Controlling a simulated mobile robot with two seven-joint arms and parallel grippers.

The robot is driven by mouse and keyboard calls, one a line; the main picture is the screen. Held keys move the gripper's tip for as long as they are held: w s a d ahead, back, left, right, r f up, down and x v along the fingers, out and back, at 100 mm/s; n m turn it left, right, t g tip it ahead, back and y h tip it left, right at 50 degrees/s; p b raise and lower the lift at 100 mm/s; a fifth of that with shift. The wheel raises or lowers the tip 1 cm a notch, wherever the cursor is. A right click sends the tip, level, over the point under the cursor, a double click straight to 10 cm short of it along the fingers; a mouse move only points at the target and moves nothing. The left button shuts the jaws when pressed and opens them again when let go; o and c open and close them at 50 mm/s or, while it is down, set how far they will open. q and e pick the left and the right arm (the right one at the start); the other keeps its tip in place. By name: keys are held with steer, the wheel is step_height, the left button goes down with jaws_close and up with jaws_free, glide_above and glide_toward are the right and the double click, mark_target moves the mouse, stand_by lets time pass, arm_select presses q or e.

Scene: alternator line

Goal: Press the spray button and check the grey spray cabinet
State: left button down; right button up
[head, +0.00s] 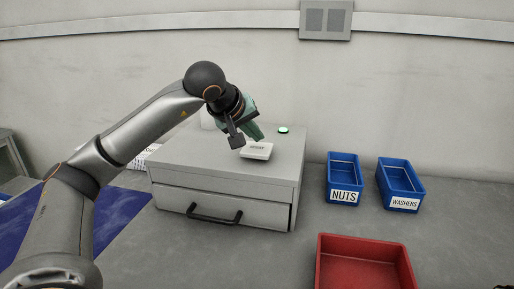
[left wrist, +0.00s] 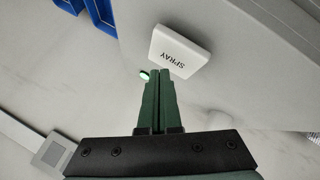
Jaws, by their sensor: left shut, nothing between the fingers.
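The grey spray cabinet (head: 222,170) stands on the bench, with a front drawer and a black bar handle (head: 214,214). The drawer front looks closed. On its top sits a white block lettered SPRAY (head: 257,151), and behind it a small lit green lamp (head: 283,129). My left gripper (head: 258,136) is shut and empty, with its green fingers pointing down just above the block. In the left wrist view the shut fingertips (left wrist: 160,72) lie close to the block (left wrist: 180,52), beside the green lamp (left wrist: 144,74). I cannot tell whether they touch the block.
Blue bins marked NUTS (head: 343,182) and WASHERS (head: 400,187) stand to the right of the cabinet. A red bin (head: 363,245) is at the front right. A blue mat (head: 118,212) lies to the left. The bench between cabinet and bins is clear.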

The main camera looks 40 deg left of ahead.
mark_target(255, 150)
stand_by(0.6)
arm_select(q)
steer(key=shift+f, duration=0.45)
steer(key=shift+f+b, duration=0.85)
steer(key=shift+f, duration=0.05)
stand_by(0.6)
steer(key=shift+r, duration=0.1)
steer(key=shift+r+p, duration=1.15)
steer(key=shift+p, duration=0.15)
steer(key=shift+r, duration=0.15)
step_height(255, 150, up, 5)
steer(key=p, duration=0.5)
